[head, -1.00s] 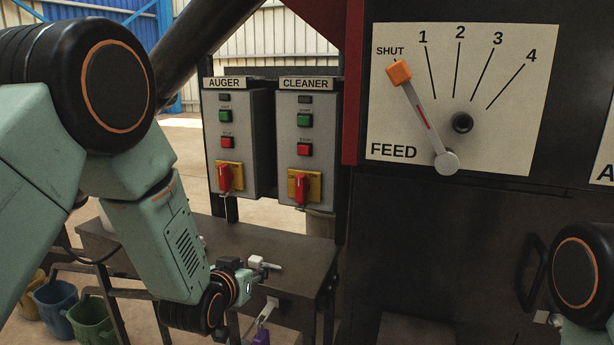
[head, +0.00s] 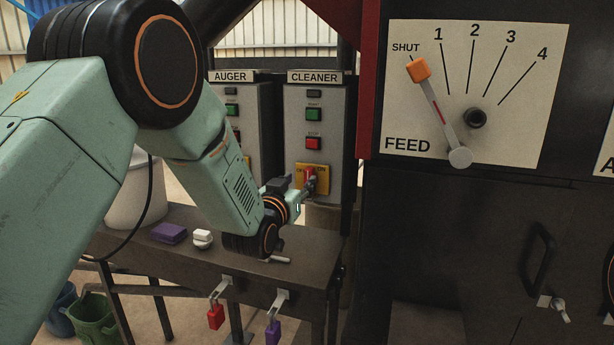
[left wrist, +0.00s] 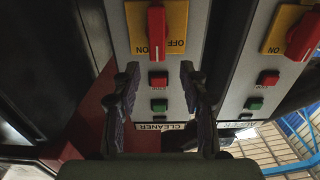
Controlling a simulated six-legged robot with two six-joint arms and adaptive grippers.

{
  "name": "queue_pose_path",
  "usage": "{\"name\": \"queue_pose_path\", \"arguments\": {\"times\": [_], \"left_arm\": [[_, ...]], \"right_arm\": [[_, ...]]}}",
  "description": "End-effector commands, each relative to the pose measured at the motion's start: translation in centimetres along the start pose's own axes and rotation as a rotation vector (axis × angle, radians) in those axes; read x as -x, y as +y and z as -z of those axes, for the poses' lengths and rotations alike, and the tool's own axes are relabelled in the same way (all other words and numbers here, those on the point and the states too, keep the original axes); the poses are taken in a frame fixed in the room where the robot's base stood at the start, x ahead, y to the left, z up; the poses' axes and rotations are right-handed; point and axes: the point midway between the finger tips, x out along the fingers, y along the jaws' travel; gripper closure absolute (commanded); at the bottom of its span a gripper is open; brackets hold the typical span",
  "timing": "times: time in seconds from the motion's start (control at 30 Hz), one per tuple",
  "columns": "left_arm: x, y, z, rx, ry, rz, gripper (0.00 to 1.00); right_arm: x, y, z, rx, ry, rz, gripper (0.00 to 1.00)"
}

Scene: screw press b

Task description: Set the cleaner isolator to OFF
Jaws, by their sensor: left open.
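The cleaner isolator is a red handle (left wrist: 157,32) on a yellow plate (left wrist: 176,14) marked ON and OFF, low on the grey CLEANER box (head: 316,120). Its handle stands upright along the box. In the head view the yellow plate (head: 325,172) is partly covered by my left gripper (head: 309,183). In the left wrist view, which shows the box upside down, my left gripper (left wrist: 158,75) is open and empty. My right gripper is not in view.
The AUGER box (head: 258,125) stands left of the CLEANER box, partly behind my left arm. Below is a dark bench (head: 312,250) with a purple block (head: 169,233) and hanging red (head: 216,316) and purple (head: 273,332) padlocks. The feed panel (head: 540,75) is at right.

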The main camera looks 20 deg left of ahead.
Motion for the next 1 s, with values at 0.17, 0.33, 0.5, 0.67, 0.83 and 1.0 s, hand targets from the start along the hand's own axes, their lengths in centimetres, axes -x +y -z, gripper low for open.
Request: {"name": "queue_pose_path", "arguments": {"times": [0.17,0.33,0.5,0.67,0.83,1.0], "left_arm": [[-2.6,0.0,-0.1,-0.001,0.002,-0.001,0.57],[-4.5,0.0,-0.1,-0.001,0.0,-0.002,0.57],[-5.4,0.0,-0.1,-0.001,-0.001,-0.003,0.57],[-5.6,0.0,-0.1,-0.001,-0.001,-0.004,0.57],[-5.6,0.0,-0.1,-0.001,-0.002,-0.004,0.57],[-5.6,0.0,-0.1,-0.001,-0.002,-0.004,0.71]], "right_arm": [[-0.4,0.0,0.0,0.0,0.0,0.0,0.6],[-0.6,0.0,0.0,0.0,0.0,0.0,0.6],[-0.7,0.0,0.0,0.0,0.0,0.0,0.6],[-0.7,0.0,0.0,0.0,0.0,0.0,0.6],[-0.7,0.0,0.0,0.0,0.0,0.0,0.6],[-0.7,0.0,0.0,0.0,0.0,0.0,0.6]]}}
